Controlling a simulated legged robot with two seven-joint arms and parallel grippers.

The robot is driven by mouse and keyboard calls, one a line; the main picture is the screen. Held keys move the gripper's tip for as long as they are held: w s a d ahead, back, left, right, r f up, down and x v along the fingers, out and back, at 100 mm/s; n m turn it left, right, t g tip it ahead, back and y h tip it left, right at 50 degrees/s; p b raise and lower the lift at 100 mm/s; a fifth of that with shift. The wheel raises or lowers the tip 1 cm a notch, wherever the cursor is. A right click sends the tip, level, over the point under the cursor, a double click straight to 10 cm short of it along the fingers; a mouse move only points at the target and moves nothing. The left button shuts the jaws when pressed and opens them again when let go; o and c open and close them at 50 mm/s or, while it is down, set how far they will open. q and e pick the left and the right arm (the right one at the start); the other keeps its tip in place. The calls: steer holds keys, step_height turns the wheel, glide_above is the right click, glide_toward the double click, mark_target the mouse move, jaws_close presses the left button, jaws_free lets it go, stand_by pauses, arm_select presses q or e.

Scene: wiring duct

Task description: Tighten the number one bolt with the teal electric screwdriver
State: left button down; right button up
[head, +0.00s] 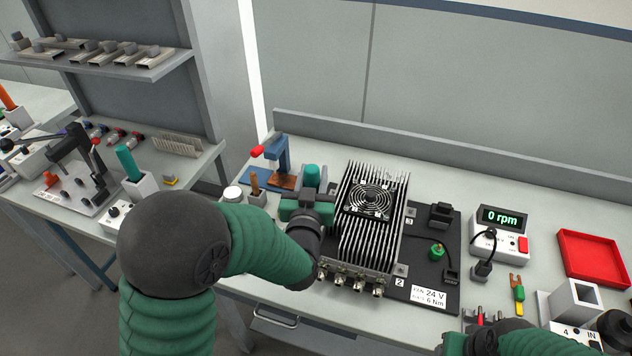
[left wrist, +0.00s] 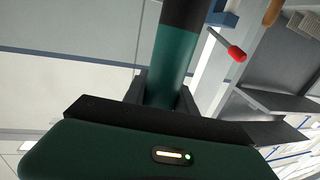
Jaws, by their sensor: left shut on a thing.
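My left gripper (head: 306,208) is shut on the teal electric screwdriver (head: 312,175), at the left side of the finned heat-sink unit (head: 352,225). In the left wrist view the screwdriver's teal body (left wrist: 172,65) with a black section stands between the fingers (left wrist: 160,98). Its tip is hidden, so I cannot tell whether it touches a bolt. The number one bolt cannot be made out; labels 2 (head: 400,269) and 3 (head: 410,212) show on the unit's right side. My right arm shows at the lower right edge; its gripper (head: 470,342) is only partly visible.
The unit sits on a black plate (head: 435,275) with a "24 V, 6 Nm" label. A display (head: 502,217) reads 0 rpm. A red tray (head: 592,256) lies at the right. A blue clamp with a red handle (head: 280,155) stands behind my left gripper. Another teal-handled tool (head: 128,162) stands on the left bench.

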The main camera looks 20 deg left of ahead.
arm_select(q)
steer(key=shift+d+f+b, duration=0.5)
steer(key=shift+f+b, duration=0.15)
steer(key=shift+b, duration=0.05)
steer(key=shift+w+a+f+b, duration=0.1)
steer(key=shift+a+f+b, duration=0.05)
steer(key=shift+f+b, duration=0.8)
steer(key=shift+a+f+b, duration=0.1)
steer(key=shift+f+b, duration=0.75)
steer(key=shift+f, duration=0.2)
arm_select(e)
steer(key=shift+s+x, duration=0.2)
steer(key=shift+x, duration=1.15)
steer(key=shift+s+x, duration=0.25)
steer(key=shift+x, duration=1.05)
arm_select(q)
steer(key=shift+a, duration=0.15)
arm_select(e)
steer(key=shift+f, duration=0.1)
